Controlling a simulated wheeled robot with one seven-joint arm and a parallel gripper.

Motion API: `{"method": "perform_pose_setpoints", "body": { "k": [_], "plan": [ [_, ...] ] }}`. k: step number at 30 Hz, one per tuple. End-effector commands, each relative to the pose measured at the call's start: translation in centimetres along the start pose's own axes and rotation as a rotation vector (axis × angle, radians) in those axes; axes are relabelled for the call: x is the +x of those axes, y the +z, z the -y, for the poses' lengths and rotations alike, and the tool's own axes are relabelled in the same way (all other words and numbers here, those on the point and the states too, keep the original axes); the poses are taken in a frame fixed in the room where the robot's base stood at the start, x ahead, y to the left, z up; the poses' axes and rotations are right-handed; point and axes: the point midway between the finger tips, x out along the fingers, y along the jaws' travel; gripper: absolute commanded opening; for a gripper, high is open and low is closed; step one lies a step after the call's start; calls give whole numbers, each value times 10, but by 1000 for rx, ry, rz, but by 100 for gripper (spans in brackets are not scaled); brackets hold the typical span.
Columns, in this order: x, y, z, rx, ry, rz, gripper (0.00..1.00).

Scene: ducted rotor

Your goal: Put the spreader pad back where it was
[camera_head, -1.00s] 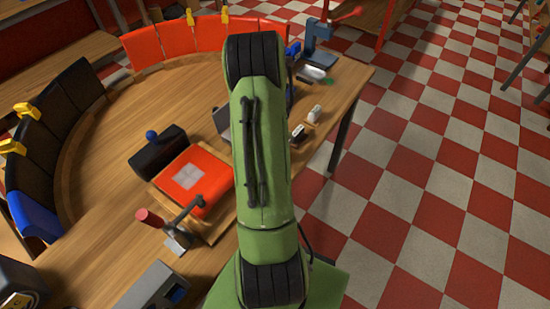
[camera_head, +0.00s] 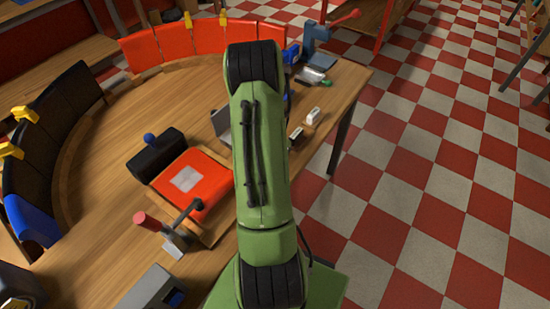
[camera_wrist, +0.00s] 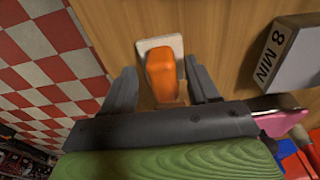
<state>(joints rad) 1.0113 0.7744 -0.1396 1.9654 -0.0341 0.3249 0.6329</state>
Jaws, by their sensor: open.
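In the wrist view, an orange grip on a cream base plate (camera_wrist: 162,75) rests on the wooden bench; it looks like the spreader pad, though I cannot be sure. My gripper (camera_wrist: 160,66) is open, with one dark finger on each side of the orange grip. I cannot tell whether the fingers touch it. In the head view my green arm hides the gripper and this piece.
A grey block marked "8 MIN" (camera_wrist: 290,52) lies right of the gripper. On the curved bench are a red pad with a pale square (camera_head: 207,169), a red-handled clamp (camera_head: 176,240), a black box with a blue knob (camera_head: 156,157) and a blue vise (camera_head: 316,45).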

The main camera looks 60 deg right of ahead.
Motion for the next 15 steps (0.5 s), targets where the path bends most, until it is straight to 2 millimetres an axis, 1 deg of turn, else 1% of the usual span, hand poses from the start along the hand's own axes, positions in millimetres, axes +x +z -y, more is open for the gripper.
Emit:
{"method": "perform_pose_setpoints", "body": {
  "k": [5, 6, 9, 12, 15],
  "plan": [
    [-43, -2, 1, -1, -5, -6, 60],
    [-55, -2, 1, -1, -5, -6, 60],
    [-82, -1, 1, -1, -4, -5, 60],
    [-104, -1, 1, -1, -3, -4, 60],
    [-117, -1, 0, 0, -2, -3, 60]
  ]
}}
